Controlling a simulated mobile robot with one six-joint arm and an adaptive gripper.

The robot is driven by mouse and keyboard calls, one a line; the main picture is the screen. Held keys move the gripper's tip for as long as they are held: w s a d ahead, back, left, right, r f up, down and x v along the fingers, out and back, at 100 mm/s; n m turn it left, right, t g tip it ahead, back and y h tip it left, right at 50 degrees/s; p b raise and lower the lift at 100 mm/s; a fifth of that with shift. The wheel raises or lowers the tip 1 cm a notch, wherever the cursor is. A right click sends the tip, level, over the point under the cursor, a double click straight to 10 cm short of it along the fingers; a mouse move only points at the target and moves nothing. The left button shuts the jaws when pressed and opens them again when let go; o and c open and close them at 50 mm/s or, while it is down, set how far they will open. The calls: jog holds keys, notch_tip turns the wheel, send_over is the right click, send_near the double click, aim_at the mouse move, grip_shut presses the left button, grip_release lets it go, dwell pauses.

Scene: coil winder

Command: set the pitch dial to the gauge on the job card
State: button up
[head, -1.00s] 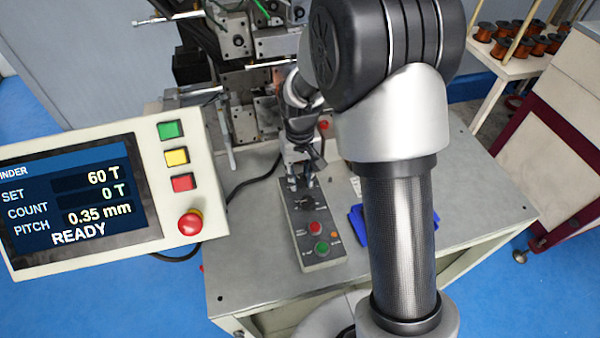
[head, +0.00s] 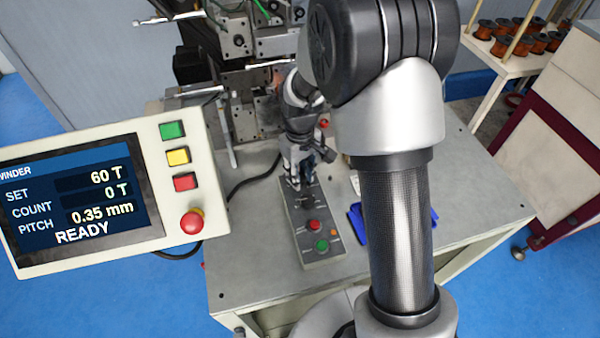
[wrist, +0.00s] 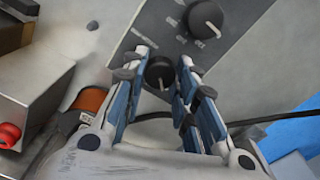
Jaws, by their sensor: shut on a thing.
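A grey control box (head: 322,245) lies on the machine table. In the wrist view its panel (wrist: 150,35) carries two black dials with pale pointer lines. One dial (wrist: 160,73) sits between my fingertips; the other dial (wrist: 205,20) is clear of them. The dial labels are too small to read, so I cannot tell which is the pitch dial. My gripper (wrist: 160,80) is shut on the nearer dial; it also shows over the far end of the box in the head view (head: 297,186). The screen (head: 75,205) reads pitch 0.35 mm and READY. No job card is readable.
The box's near end has a red button (head: 314,226) and a green button (head: 322,246). A red mushroom button (head: 191,222) is on the screen panel. The winder (head: 255,95) stands behind. A blue item (head: 362,224) lies right of the box, partly behind my arm.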

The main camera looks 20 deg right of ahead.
jog(key=o, duration=1.1)
notch_tip(320, 180, up, 12)
jog(key=shift+r, duration=0.1)
dwell(0.4)
jog(key=s+r+m+t+b, duration=0.2)
jog(key=s+r, duration=0.6)
jog(key=s, duration=0.3)
jog(key=s+m+t, duration=0.1)
jog(key=s, duration=0.7)
jog(key=s+f+m+t+b, duration=0.1)
jog(key=s, duration=0.4)
jog(key=shift+d+m+t, duration=0.1)
jog(key=shift+m+t, duration=0.2)
